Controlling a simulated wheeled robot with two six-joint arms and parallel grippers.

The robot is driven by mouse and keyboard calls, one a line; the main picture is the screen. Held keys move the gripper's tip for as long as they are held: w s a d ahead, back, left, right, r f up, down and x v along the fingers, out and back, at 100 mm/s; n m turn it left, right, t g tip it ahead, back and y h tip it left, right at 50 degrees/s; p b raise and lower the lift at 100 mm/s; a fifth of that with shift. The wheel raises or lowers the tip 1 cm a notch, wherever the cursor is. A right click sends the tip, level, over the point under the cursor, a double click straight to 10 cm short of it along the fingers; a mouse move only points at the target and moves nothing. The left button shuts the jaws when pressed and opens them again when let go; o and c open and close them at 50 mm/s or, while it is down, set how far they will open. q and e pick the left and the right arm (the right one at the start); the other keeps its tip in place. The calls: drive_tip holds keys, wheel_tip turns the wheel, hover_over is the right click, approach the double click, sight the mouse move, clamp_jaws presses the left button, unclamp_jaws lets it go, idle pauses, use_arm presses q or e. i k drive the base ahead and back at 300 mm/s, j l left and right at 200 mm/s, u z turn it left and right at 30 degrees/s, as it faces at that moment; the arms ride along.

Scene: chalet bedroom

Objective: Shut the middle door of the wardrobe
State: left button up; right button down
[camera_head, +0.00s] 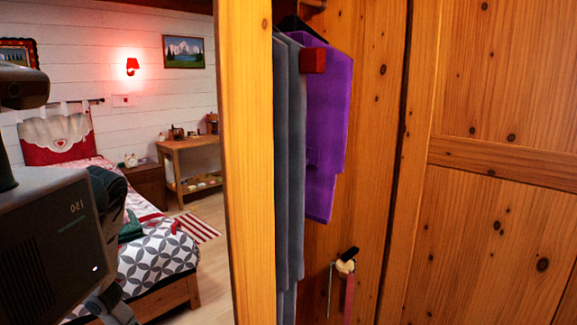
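The wooden wardrobe fills the middle and right of the head view. Its interior is open to view behind an upright pine panel (247,160); I cannot tell whether this panel is a side wall or a door edge. Grey garments (289,160) and a purple garment (328,130) hang inside. A panelled pine door (490,240) stands at the right; a dark vertical gap runs along the wood to its left. I cannot tell which door it is or how far it is swung. My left arm shows at the left edge, but its fingertips do not. My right gripper is out of view.
Left of the wardrobe, a bed with a patterned cover (155,255) stands by a white plank wall. A wooden side table (187,150) and a striped rug (198,228) lie beyond. A small hook or rack with a red strap (349,295) hangs inside the wardrobe.

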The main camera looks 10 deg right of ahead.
sight(484, 227)
drive_tip(key=k+l, duration=0.1)
drive_tip(key=l, duration=0.15)
drive_tip(key=l+u, duration=0.2)
drive_tip(key=l, duration=0.4)
drive_tip(key=k+l+u, duration=0.2)
drive_tip(key=l, duration=0.4)
drive_tip(key=l+u, duration=0.2)
drive_tip(key=l, duration=0.3)
drive_tip(key=l+u, duration=0.2)
drive_tip(key=l, duration=0.3)
drive_tip(key=l+u, duration=0.15)
drive_tip(key=l, duration=0.35)
drive_tip(key=k+l+u, duration=0.2)
drive_tip(key=l, duration=0.25)
drive_tip(key=l+u, duration=0.2)
drive_tip(key=l, duration=0.3)
drive_tip(key=l+u, duration=0.1)
drive_tip(key=l, duration=0.25)
drive_tip(key=k+l+u, duration=0.1)
drive_tip(key=l, duration=0.25)
drive_tip(key=k+l+u, duration=0.1)
drive_tip(key=l, duration=0.25)
drive_tip(key=k+l+u, duration=0.1)
drive_tip(key=l, duration=0.25)
drive_tip(key=k+l, duration=0.25)
drive_tip(key=l, duration=0.2)
